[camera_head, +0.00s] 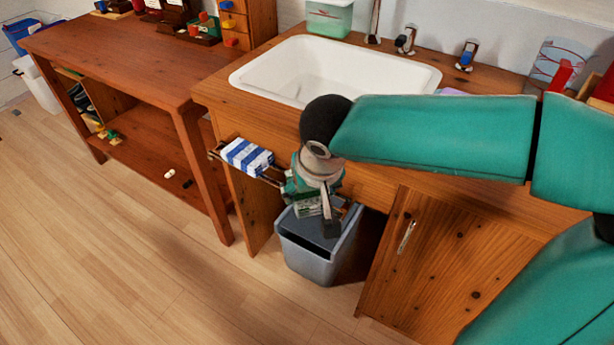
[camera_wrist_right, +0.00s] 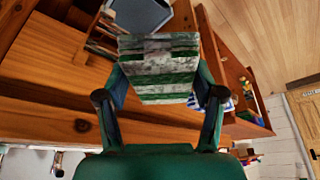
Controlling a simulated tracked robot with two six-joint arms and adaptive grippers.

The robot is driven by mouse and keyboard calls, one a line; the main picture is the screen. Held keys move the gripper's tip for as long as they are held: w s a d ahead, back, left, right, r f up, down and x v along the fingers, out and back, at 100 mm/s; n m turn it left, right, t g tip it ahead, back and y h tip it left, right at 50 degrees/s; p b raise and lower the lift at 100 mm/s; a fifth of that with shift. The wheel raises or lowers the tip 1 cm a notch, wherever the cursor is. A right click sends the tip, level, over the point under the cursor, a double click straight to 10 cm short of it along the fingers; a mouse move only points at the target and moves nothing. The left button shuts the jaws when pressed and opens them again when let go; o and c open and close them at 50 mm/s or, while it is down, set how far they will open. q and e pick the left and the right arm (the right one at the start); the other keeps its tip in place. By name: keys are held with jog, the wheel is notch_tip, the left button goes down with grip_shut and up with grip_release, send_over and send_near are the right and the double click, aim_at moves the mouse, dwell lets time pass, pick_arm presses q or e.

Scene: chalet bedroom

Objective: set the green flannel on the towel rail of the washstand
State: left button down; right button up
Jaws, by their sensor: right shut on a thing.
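The washstand (camera_head: 215,97) has a white basin set in its wooden top. Its towel rail (camera_head: 272,181) sticks out at the front left, and a blue-and-white striped cloth (camera_head: 247,157) lies on it. My right gripper (camera_head: 316,200) is at the washstand front, just right of the rail's end. It is shut on the green flannel (camera_head: 306,209), a folded green-and-white striped bundle, partly hidden by the gripper. The right wrist view shows the flannel (camera_wrist_right: 158,68) between both fingers. I cannot tell whether it touches the rail. My left gripper is not in view.
A grey bin (camera_head: 312,260) stands on the floor below my right gripper. A cupboard door (camera_head: 432,255) is right of it. A wooden table (camera_head: 120,55) with small items stands left of the washstand. The floor at the front left is clear.

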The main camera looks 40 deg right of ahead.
jog(key=shift+w+d, duration=0.2)
jog(key=shift+w, duration=0.35)
jog(key=w, duration=0.1)
jog(key=w+d, duration=0.1)
jog(key=w, duration=0.1)
jog(key=shift+d+f, duration=0.15)
jog(key=shift+f, duration=0.6)
jog(key=shift+f+b, duration=0.1)
jog(key=shift+b, duration=0.2)
jog(key=shift+f, duration=0.15)
jog(key=o, duration=1.3)
